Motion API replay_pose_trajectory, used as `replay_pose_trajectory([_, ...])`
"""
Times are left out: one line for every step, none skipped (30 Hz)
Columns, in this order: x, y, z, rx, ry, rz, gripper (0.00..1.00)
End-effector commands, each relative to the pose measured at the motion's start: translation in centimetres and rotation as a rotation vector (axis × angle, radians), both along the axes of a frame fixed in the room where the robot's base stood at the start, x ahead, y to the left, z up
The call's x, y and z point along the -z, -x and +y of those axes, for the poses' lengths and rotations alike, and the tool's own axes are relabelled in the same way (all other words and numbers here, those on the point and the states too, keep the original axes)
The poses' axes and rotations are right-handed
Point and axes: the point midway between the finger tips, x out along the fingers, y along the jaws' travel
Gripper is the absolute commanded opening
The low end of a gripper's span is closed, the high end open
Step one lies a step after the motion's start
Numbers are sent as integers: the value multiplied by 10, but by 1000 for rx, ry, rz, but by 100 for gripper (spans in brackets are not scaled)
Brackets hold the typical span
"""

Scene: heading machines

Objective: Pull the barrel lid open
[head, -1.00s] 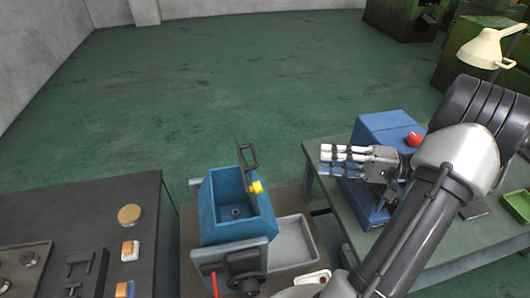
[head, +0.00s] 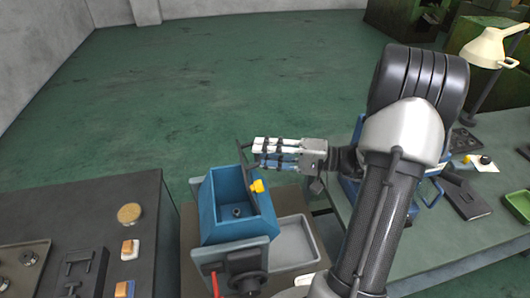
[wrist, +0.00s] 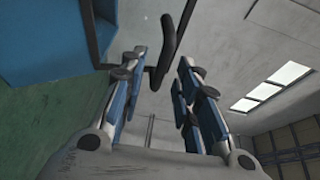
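The blue barrel (head: 212,215) is an angular box at the lower middle of the head view, with a small dark round fitting inside its front outline. A black bar handle (head: 241,158) stands up from its upper right edge, above a yellow knob (head: 257,186). I cannot tell the lid's exact outline. My gripper (head: 256,152) is at the handle, reaching in from the right, and its fingers partly hide the handle. In the wrist view, my gripper (wrist: 163,64) has its fingers apart, with the black handle (wrist: 170,45) between their tips. Contact is not clear.
A grey tray (head: 296,243) lies just right of the barrel. A dark control bench (head: 75,205) stands at the left. A green-topped table (head: 450,245) with a blue machine, lamp and green bin is at the right. Open floor lies behind the barrel.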

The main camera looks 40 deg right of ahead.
Motion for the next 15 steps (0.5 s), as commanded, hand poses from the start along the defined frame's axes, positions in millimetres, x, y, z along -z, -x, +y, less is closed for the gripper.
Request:
replay_pose_trajectory([0,-1,1,0,0,0,30])
replay_pose_trajectory([0,-1,1,0,0,0,30])
replay_pose_trajectory([0,-1,1,0,0,0,30])
replay_pose_trajectory([0,-1,1,0,0,0,30])
replay_pose_trajectory([0,-2,1,0,0,0,30])
replay_pose_trajectory([0,-1,1,0,0,0,30])
replay_pose_trajectory([0,-1,1,0,1,-1,30])
replay_pose_trajectory([0,-1,1,0,0,0,30])
replay_pose_trajectory([0,-1,1,0,1,-1,28])
replay_pose_trajectory([0,-1,1,0,1,-1,26])
replay_pose_trajectory([0,-1,1,0,1,-1,24])
replay_pose_trajectory([0,-1,1,0,1,-1,22])
replay_pose_trajectory([0,-1,1,0,0,0,20])
replay_pose_trajectory([0,-1,1,0,1,-1,18])
replay_pose_trajectory([0,-1,1,0,1,-1,15])
